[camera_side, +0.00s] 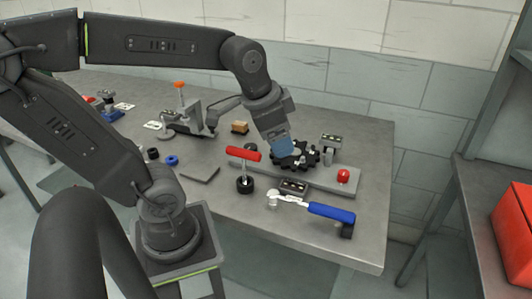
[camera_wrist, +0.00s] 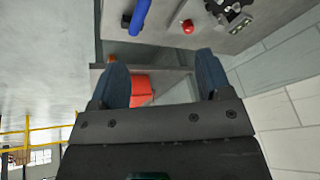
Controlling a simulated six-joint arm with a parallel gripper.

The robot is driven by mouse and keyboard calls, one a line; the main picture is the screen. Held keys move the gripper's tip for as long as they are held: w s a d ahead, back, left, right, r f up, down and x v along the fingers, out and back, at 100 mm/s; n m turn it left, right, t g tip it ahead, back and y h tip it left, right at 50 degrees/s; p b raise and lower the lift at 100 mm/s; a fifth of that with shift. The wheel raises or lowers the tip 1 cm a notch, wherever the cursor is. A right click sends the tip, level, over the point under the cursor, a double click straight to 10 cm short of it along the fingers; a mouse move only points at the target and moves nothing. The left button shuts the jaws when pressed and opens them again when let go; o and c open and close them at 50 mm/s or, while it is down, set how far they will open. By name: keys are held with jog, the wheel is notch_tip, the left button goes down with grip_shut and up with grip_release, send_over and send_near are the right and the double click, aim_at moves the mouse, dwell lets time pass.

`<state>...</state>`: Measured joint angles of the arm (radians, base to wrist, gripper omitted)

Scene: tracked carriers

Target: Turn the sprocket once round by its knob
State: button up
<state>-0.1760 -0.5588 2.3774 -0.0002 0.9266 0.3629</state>
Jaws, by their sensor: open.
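The black toothed sprocket (camera_side: 308,155) sits on a long grey base plate (camera_side: 322,181) in the side view. It also shows at the top right of the wrist view (camera_wrist: 238,14), partly cut off by the frame edge. I cannot clearly make out its knob. My gripper (camera_side: 284,148) slants down with its blue fingers overlapping the sprocket's left part in the side view; contact cannot be told. In the wrist view my gripper (camera_wrist: 163,68) has its fingers wide apart with nothing held between them, and the sprocket lies beyond the right finger.
A red button (camera_side: 343,176) is on the plate's right end. A small block (camera_side: 240,127) and a grey fixture (camera_side: 190,118) lie left. A red box (camera_side: 514,235) is on the right shelf.

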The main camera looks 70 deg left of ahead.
jog(key=w+a+f+m+g, duration=0.25)
jog(key=w+a+m, duration=0.2)
jog(key=a, duration=0.75)
jog(key=m+g, duration=0.2)
jog(key=m, duration=0.3)
send_over(250, 146)
notch_tip(250, 146, down, 6)
jog(key=shift+n+h, duration=0.25)
jog(key=shift+h, duration=0.15)
notch_tip(250, 146, down, 14)
jog(key=shift+d+r, duration=0.15)
jog(key=c, duration=0.9)
